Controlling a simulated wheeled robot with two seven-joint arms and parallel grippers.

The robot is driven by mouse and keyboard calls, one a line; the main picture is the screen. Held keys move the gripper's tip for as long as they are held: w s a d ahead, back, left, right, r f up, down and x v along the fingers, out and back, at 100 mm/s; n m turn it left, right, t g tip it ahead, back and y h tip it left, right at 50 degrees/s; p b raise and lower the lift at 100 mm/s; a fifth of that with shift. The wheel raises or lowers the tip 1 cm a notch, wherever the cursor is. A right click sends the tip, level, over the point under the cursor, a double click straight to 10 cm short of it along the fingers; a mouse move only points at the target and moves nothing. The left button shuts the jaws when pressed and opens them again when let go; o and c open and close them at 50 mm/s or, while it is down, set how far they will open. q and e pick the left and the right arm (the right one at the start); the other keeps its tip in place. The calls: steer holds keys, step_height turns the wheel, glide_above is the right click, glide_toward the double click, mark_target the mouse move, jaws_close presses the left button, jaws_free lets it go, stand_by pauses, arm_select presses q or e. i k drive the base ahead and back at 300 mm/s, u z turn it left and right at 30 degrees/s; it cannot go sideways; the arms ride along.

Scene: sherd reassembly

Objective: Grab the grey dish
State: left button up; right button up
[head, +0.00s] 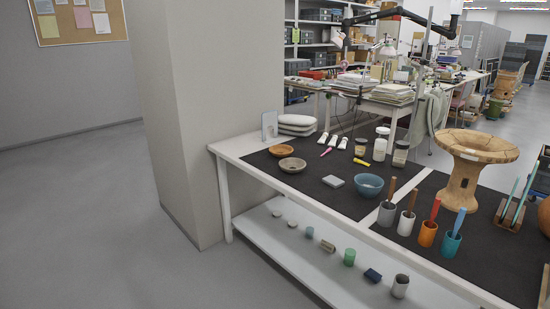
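The grey dish (292,165) is a small, shallow, round dish. It sits upright on the black mat near the left end of the white table. A brown wooden dish (283,150) lies just behind it, slightly to the left. Neither of my grippers shows in the head view, and nothing is touching the grey dish from above.
The white table (236,154) stands beside a grey pillar (215,100). A grey block (333,181), a blue bowl (368,186), several tool cups and a large wooden stand (468,165) are to the right. A lower shelf (265,235) holds small items. Floor at left is clear.

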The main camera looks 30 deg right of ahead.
mark_target(291, 165)
steer(key=i, duration=2.8)
steer(key=z, duration=0.8)
